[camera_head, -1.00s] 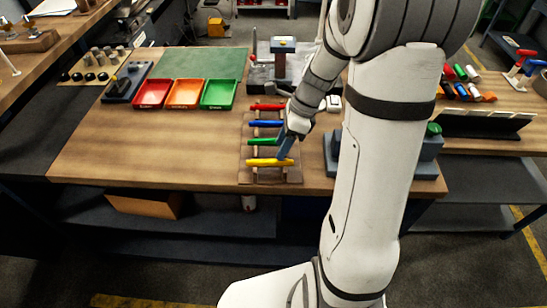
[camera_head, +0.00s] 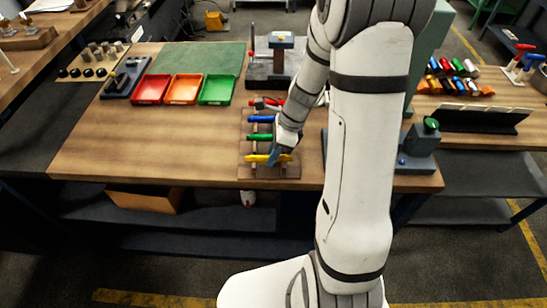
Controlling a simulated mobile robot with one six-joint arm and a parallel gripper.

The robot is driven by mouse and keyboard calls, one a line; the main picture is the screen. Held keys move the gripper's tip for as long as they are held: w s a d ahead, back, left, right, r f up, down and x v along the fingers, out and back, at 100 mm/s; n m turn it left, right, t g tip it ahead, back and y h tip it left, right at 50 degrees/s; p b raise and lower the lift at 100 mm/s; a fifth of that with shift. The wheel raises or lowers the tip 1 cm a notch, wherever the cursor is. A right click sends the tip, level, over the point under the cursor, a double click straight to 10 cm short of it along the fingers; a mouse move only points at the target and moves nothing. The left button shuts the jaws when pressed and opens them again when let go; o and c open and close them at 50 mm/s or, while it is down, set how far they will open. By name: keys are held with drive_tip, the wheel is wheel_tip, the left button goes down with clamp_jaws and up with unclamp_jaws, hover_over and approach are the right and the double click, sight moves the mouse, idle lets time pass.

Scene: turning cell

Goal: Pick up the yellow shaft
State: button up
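The yellow shaft (camera_head: 256,158) lies across a small wooden rack (camera_head: 248,172) near the bench's front edge. It is the nearest of several coloured shafts on that rack. My gripper (camera_head: 273,157) is down at the yellow shaft, around its middle-right part. The fingers are small and partly hidden by my wrist, so I cannot tell whether they are shut on it.
Behind it on the rack lie a green shaft (camera_head: 259,137), a blue shaft (camera_head: 260,119) and a red shaft (camera_head: 262,102). Red (camera_head: 151,89), orange (camera_head: 184,89) and green (camera_head: 218,90) trays stand behind left. The bench's left front is clear.

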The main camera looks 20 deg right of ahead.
clamp_jaws()
